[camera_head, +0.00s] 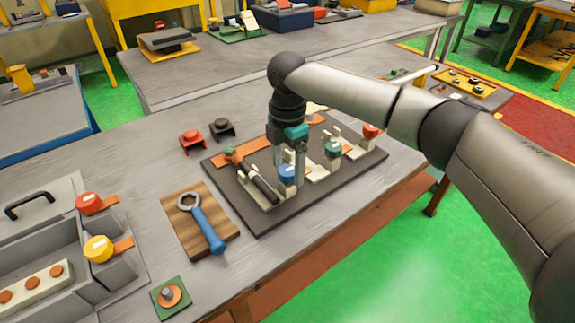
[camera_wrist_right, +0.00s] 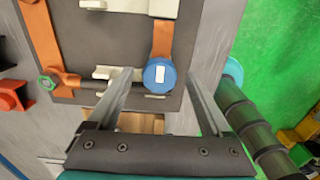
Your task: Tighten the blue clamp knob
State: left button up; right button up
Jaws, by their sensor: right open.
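The blue clamp knob (camera_head: 287,171) is a round cap with a white mark, at the front edge of a dark fixture board (camera_head: 345,178). My right gripper (camera_head: 289,164) points down over it and is open. In the right wrist view the blue knob (camera_wrist_right: 158,73) appears between the tips of the two open fingers (camera_wrist_right: 160,82), with a gap on each side. I cannot tell how far the tips are above or around it. An orange strap (camera_wrist_right: 162,38) runs up to the knob. My left gripper is not in view.
On the board are a teal knob (camera_head: 333,149), a red knob (camera_head: 370,130) and a dark rod (camera_head: 262,184). A blue-handled wrench (camera_head: 208,228) lies on a wooden block (camera_head: 178,215) to the left. A grey tray (camera_head: 60,240) stands farther left.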

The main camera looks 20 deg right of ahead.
jog(key=shift+c, duration=0.2)
grip_shut()
dwell(0.4)
